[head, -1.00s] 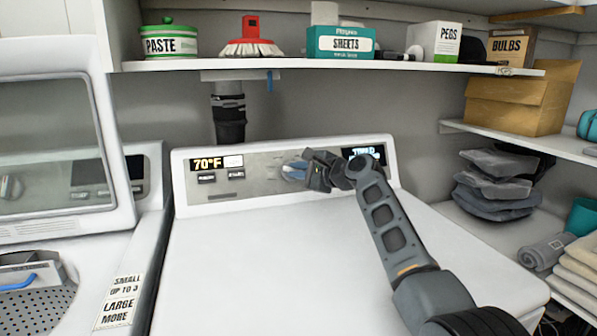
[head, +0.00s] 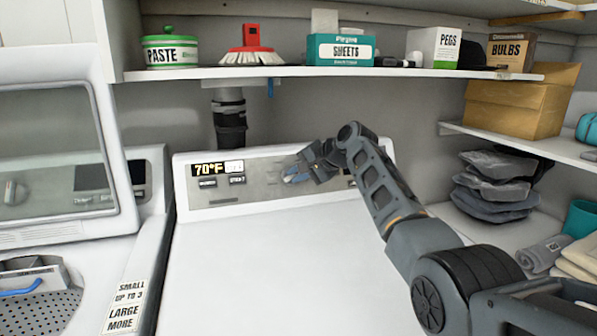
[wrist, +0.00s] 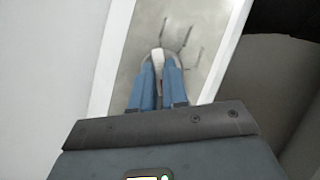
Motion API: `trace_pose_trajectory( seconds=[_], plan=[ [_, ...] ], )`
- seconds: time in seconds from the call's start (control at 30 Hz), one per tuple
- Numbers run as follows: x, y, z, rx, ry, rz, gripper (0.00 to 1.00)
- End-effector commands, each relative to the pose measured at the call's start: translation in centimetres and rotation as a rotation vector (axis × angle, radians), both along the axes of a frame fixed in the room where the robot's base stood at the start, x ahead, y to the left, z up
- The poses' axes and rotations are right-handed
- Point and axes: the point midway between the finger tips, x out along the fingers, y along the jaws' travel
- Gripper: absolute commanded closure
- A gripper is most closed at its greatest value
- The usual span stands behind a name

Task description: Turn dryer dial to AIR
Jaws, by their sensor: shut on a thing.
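The dryer (head: 260,270) has a raised grey control panel (head: 260,186) at its back, with a display reading 70°F (head: 208,170). My gripper (head: 290,175) is at the middle of this panel, reaching in from the right. In the wrist view my two blue fingers (wrist: 158,80) are shut on a pale dial (wrist: 158,58) on the panel. Dark curved marks show on the panel around the dial, too blurred to read. In the head view my gripper hides most of the dial and any lettering beside it.
A shelf (head: 300,73) runs above the dryer, holding a paste tub (head: 170,52), a red brush (head: 251,48) and a sheets box (head: 341,49). A washer with a raised lid (head: 60,150) stands at left. Folded cloths (head: 494,185) lie on shelving at right. The dryer top is clear.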

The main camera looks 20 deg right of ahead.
Motion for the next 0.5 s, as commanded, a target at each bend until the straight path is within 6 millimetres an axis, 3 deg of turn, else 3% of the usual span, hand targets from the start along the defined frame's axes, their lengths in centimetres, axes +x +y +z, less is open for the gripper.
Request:
trace_pose_trajectory(
  seconds=[0.5],
  plan=[
    [0.1, 0.34, 0.27, -0.421, 0.003, 0.197, 1.0]
  ],
)
